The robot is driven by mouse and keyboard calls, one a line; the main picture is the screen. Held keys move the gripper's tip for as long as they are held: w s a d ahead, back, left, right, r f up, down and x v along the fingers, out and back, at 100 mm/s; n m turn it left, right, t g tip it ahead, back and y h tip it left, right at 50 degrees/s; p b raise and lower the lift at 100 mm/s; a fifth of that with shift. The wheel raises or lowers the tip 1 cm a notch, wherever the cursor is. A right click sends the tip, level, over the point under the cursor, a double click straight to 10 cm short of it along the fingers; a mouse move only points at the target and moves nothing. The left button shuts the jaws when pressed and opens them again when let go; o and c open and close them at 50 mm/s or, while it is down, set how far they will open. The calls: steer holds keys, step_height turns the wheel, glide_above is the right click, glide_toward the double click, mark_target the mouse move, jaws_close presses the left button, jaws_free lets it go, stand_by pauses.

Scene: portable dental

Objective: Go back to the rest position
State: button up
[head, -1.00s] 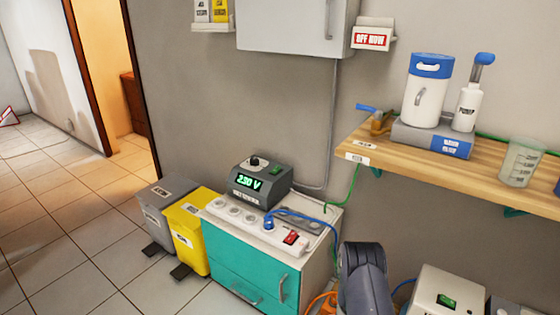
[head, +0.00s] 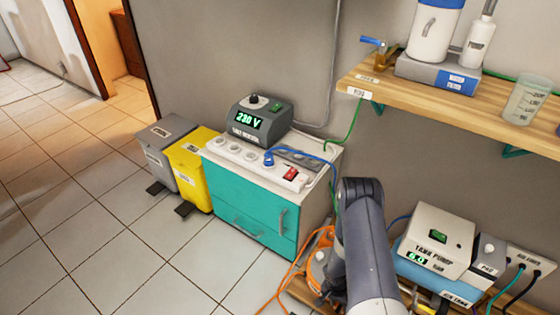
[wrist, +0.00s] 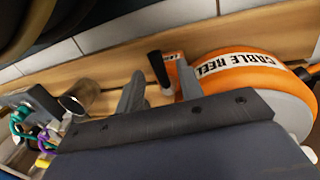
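My gripper (wrist: 160,88) shows in the wrist view with its two grey fingers apart and nothing held between them. Beyond the fingers stands the black handle (wrist: 158,70) of the orange cable reel (wrist: 255,70). The handle shows in the gap, but I cannot tell how far it is from the fingers. In the head view my arm reaches down at the lower right, and the gripper is hidden behind it. Part of the orange reel (head: 318,266) shows just left of the arm.
A teal cabinet (head: 250,205) with a voltage unit (head: 258,120) and a power strip stands left of my arm. The tank pump (head: 436,240) is close on the right. A wooden shelf (head: 420,100) hangs above. Open tiled floor (head: 80,240) lies at the left.

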steer(key=shift+s+d+f+n+p, duration=0.2)
steer(key=shift+f+n+p, duration=0.1)
steer(key=shift+n, duration=0.2)
steer(key=shift+s+d+n, duration=0.2)
steer(key=shift+d+n, duration=0.1)
steer(key=shift+n, duration=0.8)
steer(key=shift+t, duration=0.3)
